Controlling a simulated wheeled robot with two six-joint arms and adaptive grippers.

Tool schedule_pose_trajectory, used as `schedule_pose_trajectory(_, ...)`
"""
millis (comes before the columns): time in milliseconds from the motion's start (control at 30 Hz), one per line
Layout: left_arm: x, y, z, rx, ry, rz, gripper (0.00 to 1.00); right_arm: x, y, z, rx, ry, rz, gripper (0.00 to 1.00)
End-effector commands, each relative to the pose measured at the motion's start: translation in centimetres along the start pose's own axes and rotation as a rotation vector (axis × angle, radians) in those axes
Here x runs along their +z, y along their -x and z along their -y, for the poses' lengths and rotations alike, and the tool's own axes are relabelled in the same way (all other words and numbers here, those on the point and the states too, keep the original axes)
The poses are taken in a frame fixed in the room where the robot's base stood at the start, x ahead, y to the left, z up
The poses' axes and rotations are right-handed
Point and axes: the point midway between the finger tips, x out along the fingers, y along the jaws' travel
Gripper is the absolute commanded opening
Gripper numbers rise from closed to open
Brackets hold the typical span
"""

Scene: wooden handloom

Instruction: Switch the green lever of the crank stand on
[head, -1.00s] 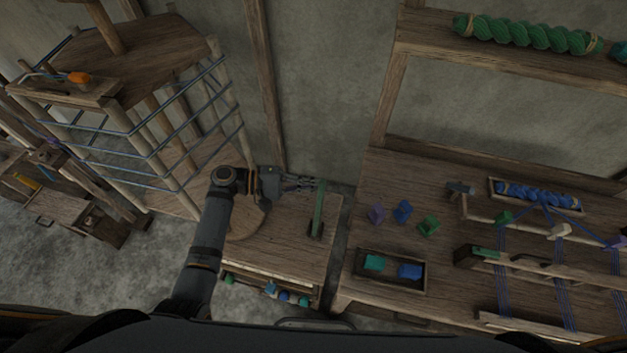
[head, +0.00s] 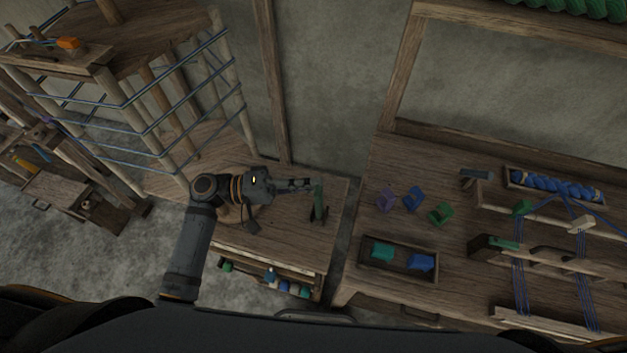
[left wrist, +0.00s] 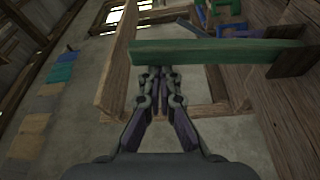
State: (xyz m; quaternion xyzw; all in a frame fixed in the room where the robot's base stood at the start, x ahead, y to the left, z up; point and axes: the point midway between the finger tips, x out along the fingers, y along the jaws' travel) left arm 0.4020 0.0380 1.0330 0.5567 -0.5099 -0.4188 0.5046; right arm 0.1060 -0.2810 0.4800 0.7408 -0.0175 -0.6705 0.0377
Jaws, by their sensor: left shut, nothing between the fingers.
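The green lever (head: 318,204) stands on the wooden crank stand (head: 290,233), left of the big table. In the left wrist view the lever (left wrist: 215,53) is a long green bar across the picture, joined to a dark bracket at its right end. My left gripper (head: 310,184) is shut and empty, its fingertips at the left side of the lever's upper end. In the left wrist view the shut fingers (left wrist: 159,72) point at the bar near its free end. I cannot tell whether they touch it. My right gripper is not in view.
A tall warping frame (head: 165,110) with blue threads stands at the left. The table at the right holds purple, blue and green pieces, a small tray (head: 402,276) and a loom with blue threads. A narrow gap separates the stand from that table.

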Motion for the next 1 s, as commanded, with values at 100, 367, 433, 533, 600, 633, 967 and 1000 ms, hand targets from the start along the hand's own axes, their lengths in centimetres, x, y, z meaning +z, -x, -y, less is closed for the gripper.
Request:
schedule_pose_trajectory(100, 1.4, 0.5, 0.9, 0.027, -0.087, 0.001, 0.00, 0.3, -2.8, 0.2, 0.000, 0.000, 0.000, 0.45)
schedule_pose_trajectory(367, 3.2, 1.1, 0.6, 0.078, -0.232, 0.001, 0.00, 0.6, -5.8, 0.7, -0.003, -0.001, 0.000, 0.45)
schedule_pose_trajectory(433, 3.5, 1.2, 0.5, 0.087, -0.259, 0.001, 0.00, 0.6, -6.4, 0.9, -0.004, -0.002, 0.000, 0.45)
schedule_pose_trajectory(533, 3.8, 1.3, 0.4, 0.097, -0.288, 0.001, 0.00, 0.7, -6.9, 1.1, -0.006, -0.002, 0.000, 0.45)
schedule_pose_trajectory(600, 4.0, 1.4, 0.3, 0.102, -0.301, 0.000, 0.00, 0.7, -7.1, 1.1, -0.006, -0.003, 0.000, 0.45)
schedule_pose_trajectory(633, 4.0, 1.4, 0.3, 0.104, -0.305, 0.001, 0.00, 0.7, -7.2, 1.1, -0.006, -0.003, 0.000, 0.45)
schedule_pose_trajectory(967, 4.3, 1.5, 0.2, 0.107, -0.320, 0.005, 0.00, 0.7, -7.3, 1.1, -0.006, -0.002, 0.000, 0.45)
schedule_pose_trajectory(1000, 4.3, 1.5, 0.2, 0.107, -0.319, 0.006, 0.00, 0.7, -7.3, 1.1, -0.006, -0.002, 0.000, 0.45)
